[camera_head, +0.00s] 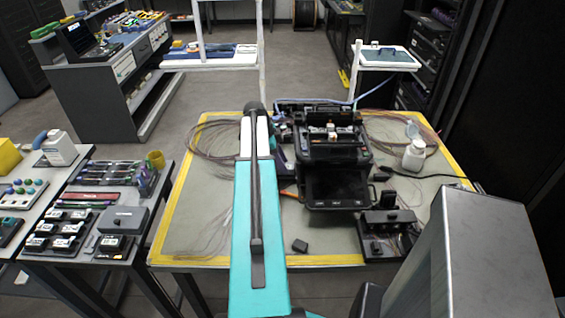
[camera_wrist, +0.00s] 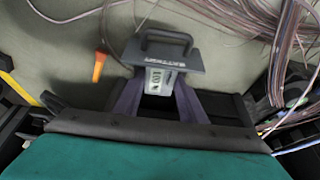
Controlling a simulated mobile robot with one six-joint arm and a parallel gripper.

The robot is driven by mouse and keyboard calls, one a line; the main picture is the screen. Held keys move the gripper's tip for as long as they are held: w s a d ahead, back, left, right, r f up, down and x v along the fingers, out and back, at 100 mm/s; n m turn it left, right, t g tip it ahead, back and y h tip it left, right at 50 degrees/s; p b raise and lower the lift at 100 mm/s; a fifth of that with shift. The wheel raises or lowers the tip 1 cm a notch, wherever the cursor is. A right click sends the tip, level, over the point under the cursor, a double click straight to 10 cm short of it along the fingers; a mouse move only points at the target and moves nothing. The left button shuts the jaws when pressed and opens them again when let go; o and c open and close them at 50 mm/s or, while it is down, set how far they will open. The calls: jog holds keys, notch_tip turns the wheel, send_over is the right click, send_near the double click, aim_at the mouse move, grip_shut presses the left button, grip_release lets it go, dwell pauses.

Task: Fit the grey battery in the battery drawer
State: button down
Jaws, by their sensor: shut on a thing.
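The grey battery (camera_wrist: 160,79), a block with a printed label, sits between the two dark purple fingers of my gripper (camera_wrist: 158,91) in the wrist view. A dark grey plate with a loop handle (camera_wrist: 165,52) adjoins it at its far end. My gripper is shut on the battery, above the mat. In the head view my teal arm reaches over the mat to the left of the black fusion splicer (camera_head: 330,150) and hides the battery. I cannot make out the battery drawer in either view.
The grey mat (camera_head: 195,225) has a yellow border. Loose fibre bundles (camera_head: 210,137) lie on its left, and a white bottle (camera_head: 414,154) stands at right. A small black block (camera_head: 300,246) lies near the front. An orange object (camera_wrist: 99,67) shows in the wrist view.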

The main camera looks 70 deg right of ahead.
jog(key=c, duration=1)
grip_release()
jog(key=shift+c, duration=0.2)
jog(key=b+v, duration=0.3)
jog(key=v, duration=1)
jog(key=shift+r, duration=0.4)
jog(key=shift+w+a, duration=0.1)
jog(key=shift+w, duration=0.1)
